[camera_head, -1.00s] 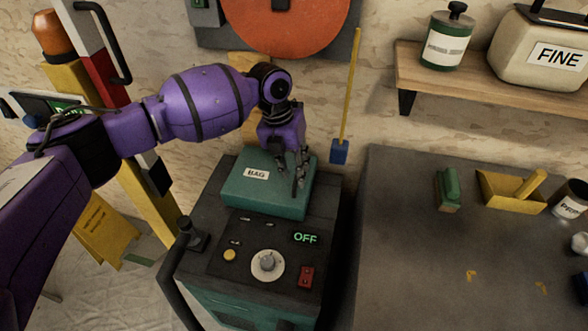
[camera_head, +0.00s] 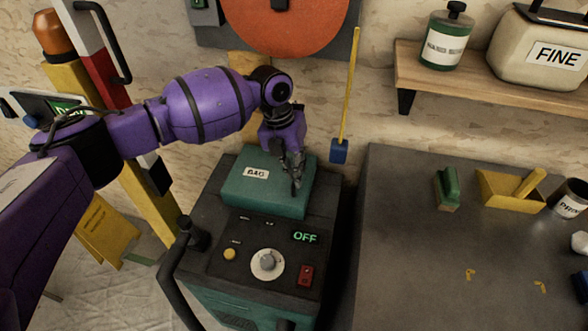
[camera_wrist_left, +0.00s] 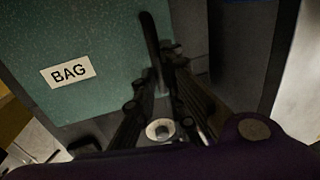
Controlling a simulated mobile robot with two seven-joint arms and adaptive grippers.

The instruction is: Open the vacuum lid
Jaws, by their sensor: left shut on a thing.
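The vacuum lid (camera_head: 258,204) is a teal box top with a white BAG label, lying down on the dark vacuum body (camera_head: 225,255). My left gripper (camera_head: 296,180) reaches over the lid's right part from behind, fingers pointing down. In the left wrist view the lid (camera_wrist_left: 95,45) fills the left side. A thin dark bar (camera_wrist_left: 149,38), seemingly the lid's handle, runs down to between the left gripper's fingers (camera_wrist_left: 158,82), which are shut on it. The fingers hide the exact contact. My right gripper is not in view.
The vacuum's panel has a dial (camera_head: 267,264), a red switch (camera_head: 305,276) and a green OFF display (camera_head: 305,238). A grey workbench (camera_head: 415,245) stands close on the right. A yellow-handled tool (camera_head: 347,100) leans at the wall behind. A black hose (camera_head: 170,275) curves at the left.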

